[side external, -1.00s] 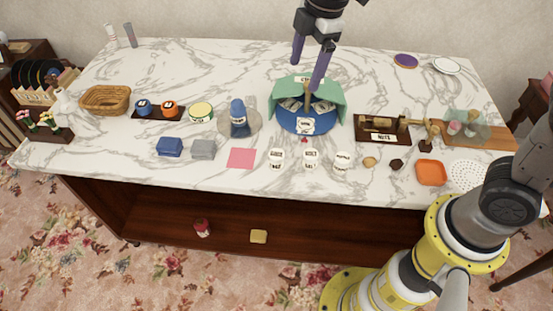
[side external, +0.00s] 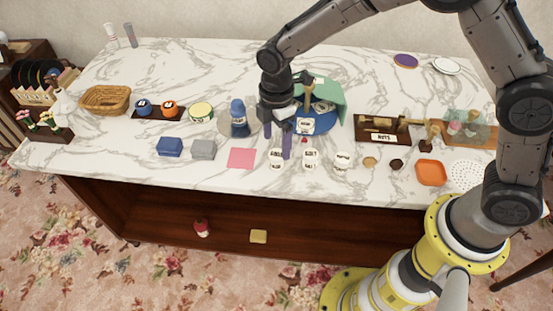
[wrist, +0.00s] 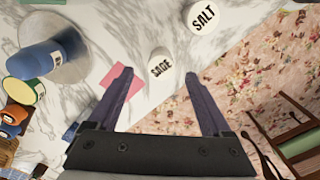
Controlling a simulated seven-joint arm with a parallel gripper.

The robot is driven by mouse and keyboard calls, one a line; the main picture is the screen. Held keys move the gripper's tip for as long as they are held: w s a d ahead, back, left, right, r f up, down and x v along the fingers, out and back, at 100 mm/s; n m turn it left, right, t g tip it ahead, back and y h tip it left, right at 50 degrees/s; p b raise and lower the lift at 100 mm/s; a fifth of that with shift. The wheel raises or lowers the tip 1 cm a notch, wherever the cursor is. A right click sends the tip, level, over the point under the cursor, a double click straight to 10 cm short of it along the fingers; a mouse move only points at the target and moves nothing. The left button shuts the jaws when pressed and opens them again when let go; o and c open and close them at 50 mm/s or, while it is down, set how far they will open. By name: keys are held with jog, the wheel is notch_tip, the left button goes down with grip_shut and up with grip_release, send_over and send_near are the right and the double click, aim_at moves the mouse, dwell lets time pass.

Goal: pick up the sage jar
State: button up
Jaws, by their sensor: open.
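The sage jar (wrist: 161,66) is a small white jar with a dark SAGE label. In the wrist view it stands between and just beyond my two fingertips. In the side external view it appears to be the leftmost small white jar (side external: 276,164), partly covered by my fingers. My gripper (side external: 279,154) points down there, open and empty, with dark purple fingers. In the wrist view my gripper (wrist: 158,75) has its fingers wide apart, one on each side of the jar's line. I cannot tell whether a finger touches it.
The SALT jar (wrist: 203,17) stands close to the sage jar, and another white jar (side external: 342,160) is farther right. A pink square (side external: 241,158) lies to the left. The counter's front edge is near.

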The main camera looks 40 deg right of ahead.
aim_at(276, 154)
jog(key=shift+s+a+f, duration=0.1)
jog(key=shift+f, duration=2.6)
grip_shut()
